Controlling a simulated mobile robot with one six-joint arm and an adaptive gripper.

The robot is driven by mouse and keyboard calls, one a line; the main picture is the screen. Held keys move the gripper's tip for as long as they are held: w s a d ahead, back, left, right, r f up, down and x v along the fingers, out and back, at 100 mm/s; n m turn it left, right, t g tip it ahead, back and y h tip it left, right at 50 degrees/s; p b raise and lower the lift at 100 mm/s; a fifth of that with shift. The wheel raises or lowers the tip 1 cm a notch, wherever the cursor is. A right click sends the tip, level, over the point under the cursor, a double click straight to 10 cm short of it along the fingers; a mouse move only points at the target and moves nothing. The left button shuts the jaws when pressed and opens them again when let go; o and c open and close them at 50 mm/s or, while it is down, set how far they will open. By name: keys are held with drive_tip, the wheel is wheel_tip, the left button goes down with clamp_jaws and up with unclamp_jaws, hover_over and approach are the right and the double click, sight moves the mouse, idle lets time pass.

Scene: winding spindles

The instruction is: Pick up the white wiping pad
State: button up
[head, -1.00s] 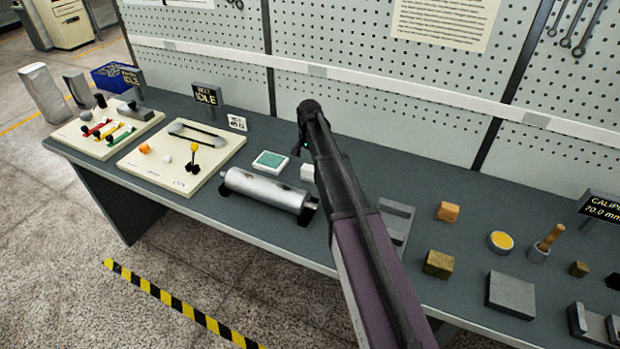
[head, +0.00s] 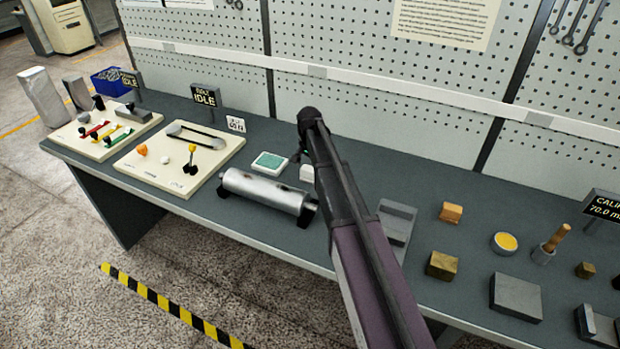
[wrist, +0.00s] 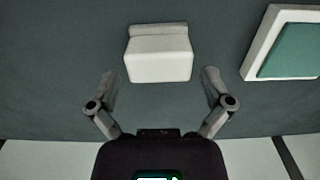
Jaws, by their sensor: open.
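The white wiping pad (head: 307,173) lies on the grey bench, just left of my forearm in the head view and partly hidden by it. In the wrist view the pad (wrist: 159,55) is a white block with rounded edges, centred ahead of my gripper. My gripper (wrist: 161,77) is open. Its two fingers stand apart, one to each side of the pad's near end, and nothing is held between them. I cannot tell the height of the fingertips over the bench.
A white tray with a green inset (head: 270,163) lies close left of the pad. A silver roller on black stands (head: 265,190) is in front. Blocks, including an orange one (head: 450,212), lie to the right. A pegboard (head: 400,85) rises behind.

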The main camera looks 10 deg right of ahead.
sight(309, 168)
drive_tip(key=shift+f+b, duration=1.3)
drive_tip(key=shift+f, duration=0.3)
drive_tip(key=c, duration=0.9)
